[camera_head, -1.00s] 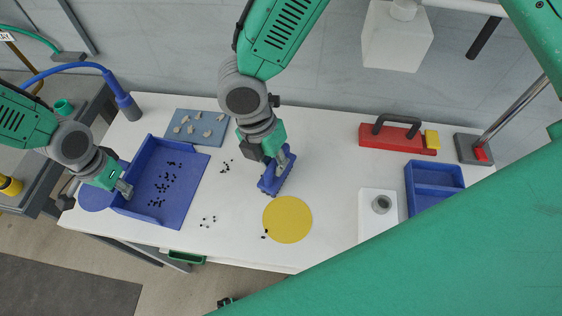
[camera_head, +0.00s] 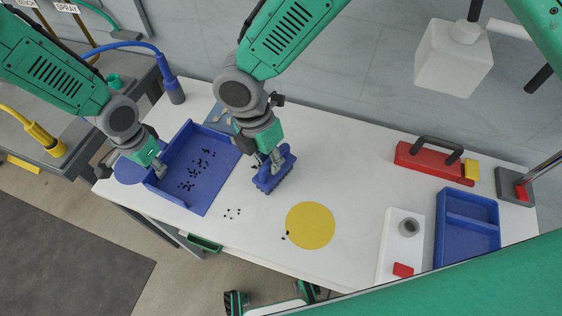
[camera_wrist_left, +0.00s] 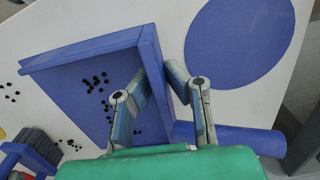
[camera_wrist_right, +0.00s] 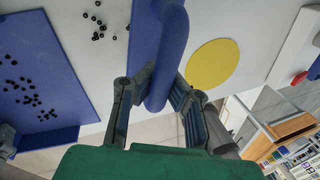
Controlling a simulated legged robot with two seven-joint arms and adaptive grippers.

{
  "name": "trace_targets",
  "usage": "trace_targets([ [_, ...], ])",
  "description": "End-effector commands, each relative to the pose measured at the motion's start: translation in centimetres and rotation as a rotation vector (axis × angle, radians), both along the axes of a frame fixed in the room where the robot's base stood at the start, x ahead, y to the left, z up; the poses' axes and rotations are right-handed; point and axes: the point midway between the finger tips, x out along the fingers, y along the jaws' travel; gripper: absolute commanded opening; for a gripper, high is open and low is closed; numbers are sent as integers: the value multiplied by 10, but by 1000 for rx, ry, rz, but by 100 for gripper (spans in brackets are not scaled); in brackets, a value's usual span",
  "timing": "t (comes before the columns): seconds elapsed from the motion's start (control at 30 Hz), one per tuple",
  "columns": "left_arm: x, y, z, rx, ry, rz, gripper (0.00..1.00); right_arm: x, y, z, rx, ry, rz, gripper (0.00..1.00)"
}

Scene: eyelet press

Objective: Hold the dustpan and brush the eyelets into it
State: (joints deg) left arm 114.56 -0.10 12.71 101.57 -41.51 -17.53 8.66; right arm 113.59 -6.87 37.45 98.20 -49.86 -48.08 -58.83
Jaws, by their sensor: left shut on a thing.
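The blue dustpan (camera_head: 213,182) lies flat at the left of the table with several black eyelets (camera_head: 195,170) in it. My left gripper (camera_head: 160,165) is shut on the dustpan's left wall; the left wrist view shows its fingers (camera_wrist_left: 158,82) on both sides of that wall. My right gripper (camera_head: 272,164) is shut on the blue brush (camera_head: 272,182), upright just right of the dustpan, bristles at the table. The brush handle (camera_wrist_right: 167,55) lies between its fingers in the right wrist view. Loose eyelets (camera_head: 232,212) lie on the table between pan and yellow disc.
A few eyelets (camera_head: 285,235) are at the left edge of the yellow disc (camera_head: 310,226). A red case (camera_head: 430,160), a white block (camera_head: 400,240) and a blue tray (camera_head: 467,240) stand at the right. The table between brush and red case is clear.

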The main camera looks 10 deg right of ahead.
Motion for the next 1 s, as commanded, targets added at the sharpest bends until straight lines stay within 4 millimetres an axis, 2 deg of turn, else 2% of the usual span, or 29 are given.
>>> trace_targets([
  [0.17, 0, 0, 0, 0, 0, 0, 0, 3, 6, 0, 0, 0, 0, 0],
  [0.5, 0, 0, 0, 0, 0, 0, 0, 15, 34, 0, -1, -1, 0, 0],
  [0.77, 0, 0, 0, 0, 0, 0, 0, 19, 44, -1, -1, 0, 1, 0],
  [1.0, 0, 0, 0, 0, 0, 0, 0, 29, 66, -1, -1, -1, 0, 0],
])
